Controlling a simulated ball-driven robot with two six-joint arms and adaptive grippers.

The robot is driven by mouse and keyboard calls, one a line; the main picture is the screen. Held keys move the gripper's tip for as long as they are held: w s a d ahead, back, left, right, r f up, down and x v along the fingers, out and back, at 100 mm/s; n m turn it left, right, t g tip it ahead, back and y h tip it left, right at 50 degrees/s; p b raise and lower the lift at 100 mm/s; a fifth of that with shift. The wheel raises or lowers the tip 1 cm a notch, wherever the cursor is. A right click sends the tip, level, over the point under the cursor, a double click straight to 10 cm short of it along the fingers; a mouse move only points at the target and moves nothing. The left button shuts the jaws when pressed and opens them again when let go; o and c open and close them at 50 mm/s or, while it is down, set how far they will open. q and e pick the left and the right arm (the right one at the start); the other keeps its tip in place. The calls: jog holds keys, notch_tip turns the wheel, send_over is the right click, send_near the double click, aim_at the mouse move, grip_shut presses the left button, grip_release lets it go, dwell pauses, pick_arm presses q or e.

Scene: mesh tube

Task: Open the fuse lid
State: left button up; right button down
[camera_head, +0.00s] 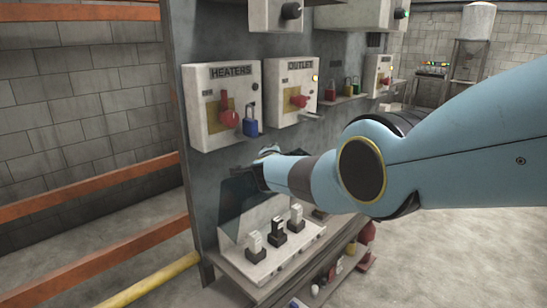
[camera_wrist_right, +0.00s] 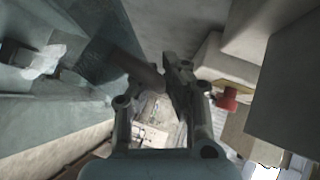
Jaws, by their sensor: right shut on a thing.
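The fuse lid (camera_head: 236,203) is a dark, see-through panel that stands raised against the grey cabinet in the head view. Several fuses, one of them the black-based fuse (camera_head: 278,232), show uncovered on the pale fuse base (camera_head: 262,266) below it. My right gripper (camera_head: 266,168) is at the lid's upper right part and shut. In the right wrist view, the gripper's fingers (camera_wrist_right: 158,84) are close around a dark edge or bar beside the bluish lid (camera_wrist_right: 50,105). The exact contact is dim and partly hidden. My left gripper is not in view.
The HEATERS box (camera_head: 223,122) and OUTLET box (camera_head: 307,105) jut out just above my right gripper. A blue padlock (camera_head: 250,126) hangs by the HEATERS box. Orange rails (camera_head: 95,184) and a yellow bar (camera_head: 150,282) are at the left.

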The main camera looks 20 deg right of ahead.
jog(key=shift+r, duration=0.15)
jog(key=c, duration=1.4)
grip_release()
jog(key=shift+s, duration=0.1)
jog(key=shift+s+a, duration=0.3)
jog(key=shift+s, duration=0.25)
jog(key=f+v, duration=0.1)
jog(key=v, duration=0.6)
jog(key=f+v, duration=0.1)
jog(key=v, duration=0.3)
jog(key=shift+s+a+f, duration=0.2)
jog(key=shift+s+a, duration=0.05)
jog(key=shift+s, duration=0.3)
